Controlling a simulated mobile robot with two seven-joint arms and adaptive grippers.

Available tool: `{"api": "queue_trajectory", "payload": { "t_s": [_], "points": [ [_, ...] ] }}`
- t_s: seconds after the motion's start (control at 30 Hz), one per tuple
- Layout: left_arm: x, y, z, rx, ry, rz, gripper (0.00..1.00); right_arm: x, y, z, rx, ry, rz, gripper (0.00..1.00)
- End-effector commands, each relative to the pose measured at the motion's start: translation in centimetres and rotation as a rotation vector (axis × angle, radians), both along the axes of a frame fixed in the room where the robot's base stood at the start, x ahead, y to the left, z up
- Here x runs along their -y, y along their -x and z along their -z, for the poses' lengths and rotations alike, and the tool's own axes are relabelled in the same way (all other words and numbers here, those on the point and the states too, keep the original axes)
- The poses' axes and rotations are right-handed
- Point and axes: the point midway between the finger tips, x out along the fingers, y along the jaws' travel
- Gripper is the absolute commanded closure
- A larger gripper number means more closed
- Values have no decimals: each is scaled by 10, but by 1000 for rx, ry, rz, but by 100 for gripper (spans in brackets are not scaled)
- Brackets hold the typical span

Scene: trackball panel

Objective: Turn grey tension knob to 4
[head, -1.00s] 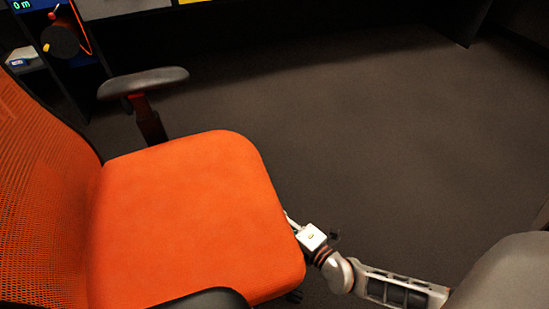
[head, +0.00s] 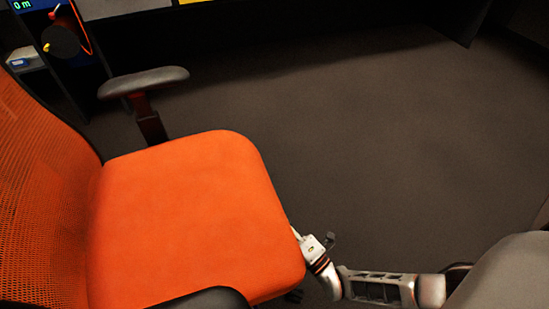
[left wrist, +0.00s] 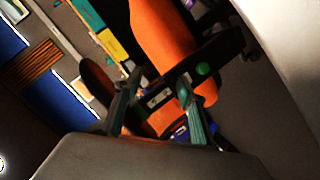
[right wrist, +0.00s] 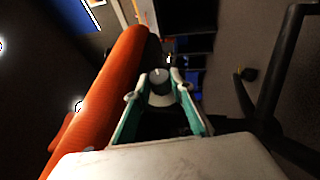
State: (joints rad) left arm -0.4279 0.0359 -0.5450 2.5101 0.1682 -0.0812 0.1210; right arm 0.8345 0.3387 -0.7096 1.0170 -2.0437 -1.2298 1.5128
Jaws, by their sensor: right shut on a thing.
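The grey tension knob (right wrist: 160,92) shows in the right wrist view, below the edge of the orange seat. My right gripper (right wrist: 160,88) has its fingers on both sides of the knob and is shut on it. I cannot read any number on the knob. In the head view the orange chair (head: 190,215) hides the knob and my right fingertips; my right wrist (head: 314,247) shows at the seat's right edge. My left gripper (left wrist: 160,83) is open and empty in the left wrist view, with parts of the chair seen beyond its fingers.
A black armrest (head: 145,82) stands on the chair's far side, and another (head: 210,298) is at the bottom edge. Black chair base legs (right wrist: 265,115) are right of my right gripper. Shelves stand at the back left. The carpet (head: 390,140) on the right is clear.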

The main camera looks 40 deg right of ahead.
Motion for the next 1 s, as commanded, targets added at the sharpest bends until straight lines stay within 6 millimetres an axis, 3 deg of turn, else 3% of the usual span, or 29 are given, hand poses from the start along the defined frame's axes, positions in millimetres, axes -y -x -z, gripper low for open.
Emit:
{"api": "queue_trajectory", "payload": {
  "t_s": [0.4, 0.83, 0.87, 0.9, 1.0],
  "points": [
    [1, 0, 0, 0, 2, 0, 60, 3, -1, 4, 126, 39, 5, 99],
    [0, 0, 0, 0, 1, 0, 60, 2, 0, 3, 140, 44, 0, 99],
    [0, 0, 0, 0, 1, 0, 60, 2, 0, 3, 140, 44, 0, 69],
    [0, 0, 0, 0, 1, 0, 60, 2, 0, 3, 140, 44, 0, 60],
    [0, 0, 0, 0, 1, 0, 60, 2, 0, 3, 141, 43, -1, 60]
  ]
}}
